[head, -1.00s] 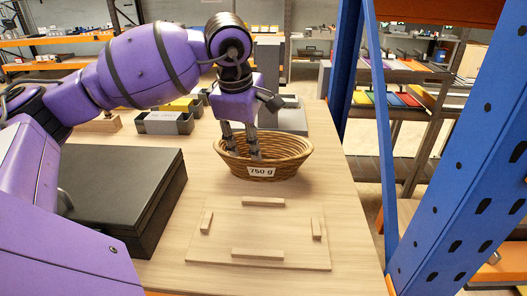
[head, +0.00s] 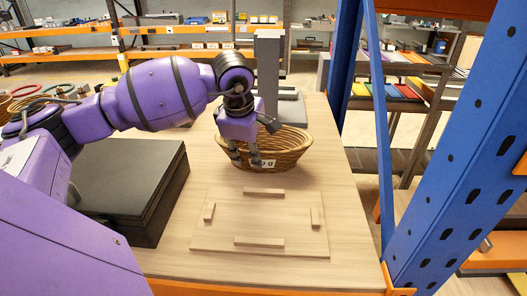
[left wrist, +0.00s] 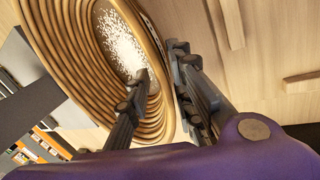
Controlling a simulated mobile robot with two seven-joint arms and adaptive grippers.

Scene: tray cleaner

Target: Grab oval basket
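The oval basket (head: 291,152) is brown wicker and stands on the table behind a wooden board. Its white label (head: 266,163) faces me, partly covered by a finger. My left gripper (head: 246,157) reaches down at the basket's near left side. In the left wrist view the gripper (left wrist: 160,68) straddles the basket wall (left wrist: 84,85), one finger inside and one outside. The fingers stand apart with the wall between them; a firm grip does not show. A pale, speckled patch shows inside the basket. My right gripper is not in view.
The flat wooden board (head: 270,222) with small raised blocks lies in front of the basket. A dark box (head: 125,190) stands on the left. A grey upright device (head: 268,70) is behind the basket. A blue rack post (head: 455,150) stands to the right.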

